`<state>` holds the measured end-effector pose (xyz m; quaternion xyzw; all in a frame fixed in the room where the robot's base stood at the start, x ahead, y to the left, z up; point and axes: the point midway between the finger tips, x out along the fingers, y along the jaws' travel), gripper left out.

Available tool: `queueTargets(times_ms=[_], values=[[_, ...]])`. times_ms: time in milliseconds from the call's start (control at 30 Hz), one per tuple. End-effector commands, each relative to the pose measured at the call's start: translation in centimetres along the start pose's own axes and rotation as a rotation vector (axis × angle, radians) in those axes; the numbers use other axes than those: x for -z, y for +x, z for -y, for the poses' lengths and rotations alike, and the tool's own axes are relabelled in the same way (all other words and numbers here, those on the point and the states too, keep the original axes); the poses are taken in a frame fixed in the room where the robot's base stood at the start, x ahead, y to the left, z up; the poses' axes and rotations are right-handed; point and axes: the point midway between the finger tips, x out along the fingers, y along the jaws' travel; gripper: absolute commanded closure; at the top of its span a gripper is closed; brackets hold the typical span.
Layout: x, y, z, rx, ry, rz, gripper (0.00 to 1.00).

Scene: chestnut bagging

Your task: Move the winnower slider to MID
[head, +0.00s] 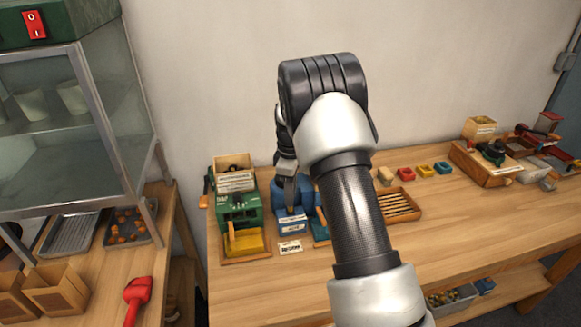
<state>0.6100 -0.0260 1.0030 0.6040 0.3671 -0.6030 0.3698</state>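My gripper (289,190) points down over a blue machine (291,222) with white labels, near the left end of the long wooden table. A small tan piece shows by the fingertips; I cannot tell whether they touch it or are shut on it. The slider and its position marks cannot be made out, and the label text is too small to read. Left of the blue machine stands a green machine (238,212) with a labelled wooden box on top. I cannot tell for sure which one is the winnower. My arm hides part of the table right of the blue machine.
A slatted wooden rack (399,206) and small coloured trays (425,171) lie to the right. A glass cabinet (70,120) and red scoop (138,295) are at left. The table's front right is clear.

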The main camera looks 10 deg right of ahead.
Motion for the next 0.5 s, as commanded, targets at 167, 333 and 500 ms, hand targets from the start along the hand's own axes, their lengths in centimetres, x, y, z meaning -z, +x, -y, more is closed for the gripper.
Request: queueTargets(times_ms=[167,333,500], values=[[0.1,-4.6,-0.1,-0.006,-0.001,-0.004,0.8],[0.0,-8.7,-0.1,-0.005,0.001,-0.003,0.8],[0.0,-12.0,-0.1,-0.004,-0.001,-0.002,0.8]])
